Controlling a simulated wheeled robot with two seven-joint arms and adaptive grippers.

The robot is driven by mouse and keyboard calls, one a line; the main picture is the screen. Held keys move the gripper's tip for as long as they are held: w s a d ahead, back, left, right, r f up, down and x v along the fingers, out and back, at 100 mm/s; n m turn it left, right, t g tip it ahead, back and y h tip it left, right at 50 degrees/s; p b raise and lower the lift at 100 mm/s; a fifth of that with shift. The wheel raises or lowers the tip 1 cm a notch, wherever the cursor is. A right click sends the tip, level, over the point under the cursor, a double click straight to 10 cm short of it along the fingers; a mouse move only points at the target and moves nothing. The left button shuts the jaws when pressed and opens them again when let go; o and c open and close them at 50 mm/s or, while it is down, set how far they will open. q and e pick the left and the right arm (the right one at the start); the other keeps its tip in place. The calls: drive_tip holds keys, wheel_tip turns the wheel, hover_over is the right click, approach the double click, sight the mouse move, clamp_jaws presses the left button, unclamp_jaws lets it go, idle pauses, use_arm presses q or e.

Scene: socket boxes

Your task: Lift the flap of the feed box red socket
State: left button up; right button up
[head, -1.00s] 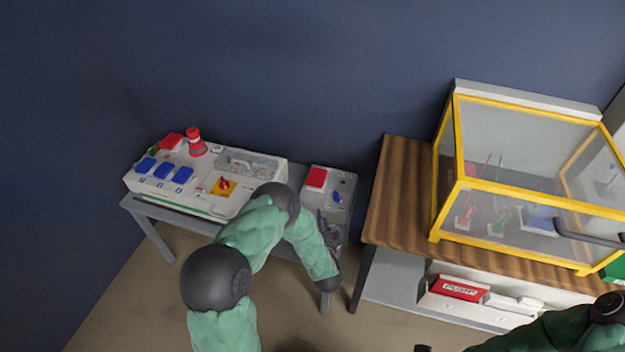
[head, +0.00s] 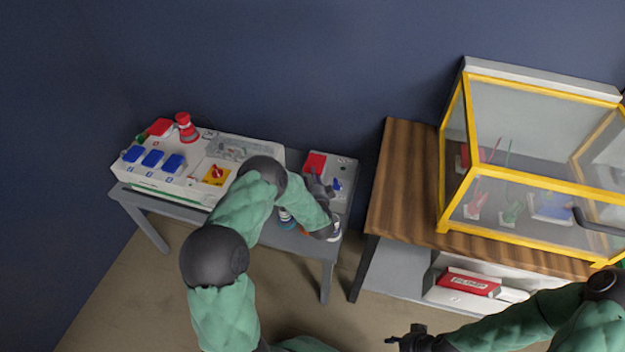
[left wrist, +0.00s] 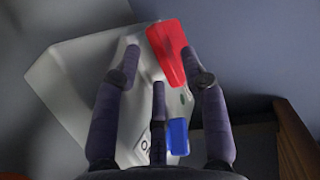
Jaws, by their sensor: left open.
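The small grey box (head: 345,172) stands on the right end of the grey table. Its red socket flap (head: 315,163) is on the top at the far left corner and looks down. In the left wrist view the red flap (left wrist: 166,50) lies by the tips of my left gripper (left wrist: 160,65), which is open with nothing held. One finger overlaps the flap's right edge; I cannot tell if it touches. In the head view my left gripper (head: 318,186) is over the box, just in front of the red flap. My right gripper (head: 408,338) is low, away from the boxes.
A blue socket flap (left wrist: 178,136) is on the same small box, near the fingers. A larger white panel box (head: 150,185) with red and blue flaps and a red-and-white lamp stands to the left. A wooden table (head: 395,190) with a yellow-framed case (head: 445,150) stands right.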

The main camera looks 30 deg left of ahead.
use_arm(q)
drive_tip(key=shift+w+a, duration=0.3)
drive_tip(key=shift+w, duration=0.15)
clamp_jaws()
